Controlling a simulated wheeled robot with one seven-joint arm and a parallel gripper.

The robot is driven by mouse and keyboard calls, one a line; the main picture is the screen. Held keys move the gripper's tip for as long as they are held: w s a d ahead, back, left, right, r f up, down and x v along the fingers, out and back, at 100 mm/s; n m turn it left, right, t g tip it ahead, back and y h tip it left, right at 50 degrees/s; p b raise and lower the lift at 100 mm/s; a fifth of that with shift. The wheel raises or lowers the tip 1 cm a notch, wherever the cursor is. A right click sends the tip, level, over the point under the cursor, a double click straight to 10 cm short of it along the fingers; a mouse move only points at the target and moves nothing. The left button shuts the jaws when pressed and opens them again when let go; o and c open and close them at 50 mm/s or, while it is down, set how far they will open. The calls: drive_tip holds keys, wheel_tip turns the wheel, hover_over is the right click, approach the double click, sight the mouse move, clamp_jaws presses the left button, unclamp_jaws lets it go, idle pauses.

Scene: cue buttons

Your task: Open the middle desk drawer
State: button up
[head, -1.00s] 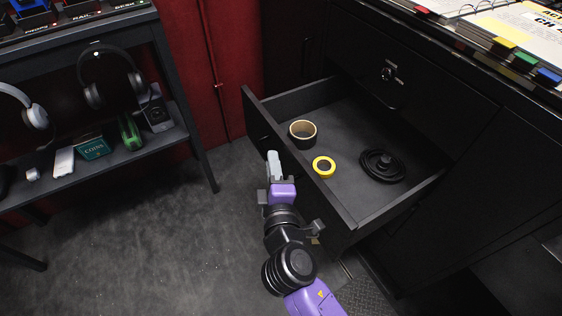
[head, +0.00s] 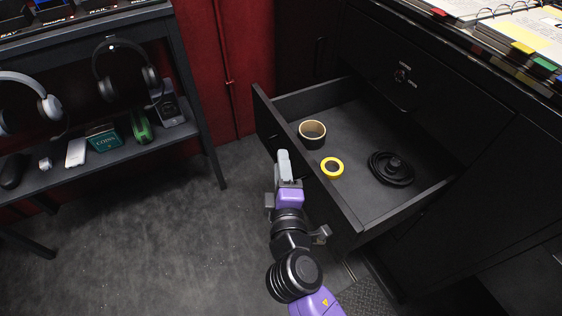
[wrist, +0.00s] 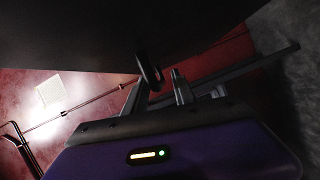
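In the head view the handle is hidden.
The drawer holds a tan tape roll (head: 312,132), a yellow tape roll (head: 332,168) and a coiled black cable (head: 391,168). A dark shelf (head: 195,120) with headphones stands at left. Bare floor (head: 170,235) lies between the shelf and the drawer.

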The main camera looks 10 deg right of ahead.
drive_tip(key=s, duration=0.6)
drive_tip(key=shift+s+a+r, duration=0.25)
drive_tip(key=shift+s+r, duration=0.05)
drive_tip(key=shift+s, duration=0.05)
